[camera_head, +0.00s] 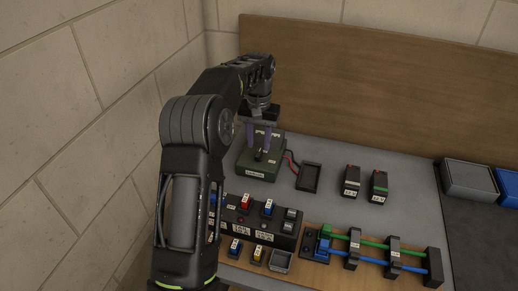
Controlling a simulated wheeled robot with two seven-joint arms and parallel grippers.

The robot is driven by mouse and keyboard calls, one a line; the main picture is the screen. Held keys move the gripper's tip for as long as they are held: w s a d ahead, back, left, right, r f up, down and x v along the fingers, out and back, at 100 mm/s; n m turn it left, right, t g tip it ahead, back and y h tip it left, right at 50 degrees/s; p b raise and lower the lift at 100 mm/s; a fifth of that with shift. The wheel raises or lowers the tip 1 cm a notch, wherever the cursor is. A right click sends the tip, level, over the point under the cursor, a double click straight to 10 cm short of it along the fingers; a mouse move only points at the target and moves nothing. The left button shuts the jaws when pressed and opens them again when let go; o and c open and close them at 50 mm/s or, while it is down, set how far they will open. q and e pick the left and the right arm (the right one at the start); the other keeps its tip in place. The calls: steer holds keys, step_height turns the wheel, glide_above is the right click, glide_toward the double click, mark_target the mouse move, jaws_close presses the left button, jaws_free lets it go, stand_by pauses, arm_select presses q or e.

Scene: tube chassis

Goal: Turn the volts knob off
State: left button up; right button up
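A dark green box (258,166) with a label on its front stands on the grey bench in the middle of the view. A small black knob (260,155) sits on its top face; the lettering is too small to read, so I cannot confirm it is the volts knob. My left gripper (259,143) points down over the box with its two fingers apart, close to the knob. I cannot tell whether the fingers touch it. My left arm crosses the left of the view and hides part of the bench. My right gripper is not in view.
Red and black leads run from the box to a black tray (309,177). Two small labelled blocks (351,181) (379,187) stand to the right. A black switch panel (258,222) and a rack with green and blue tubes (385,257) lie in front. A wooden board (400,90) rises behind.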

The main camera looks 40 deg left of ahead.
mark_target(259, 152)
arm_select(q)
steer(key=shift+f, duration=1.75)
steer(key=shift+c, duration=0.2)
jaws_close()
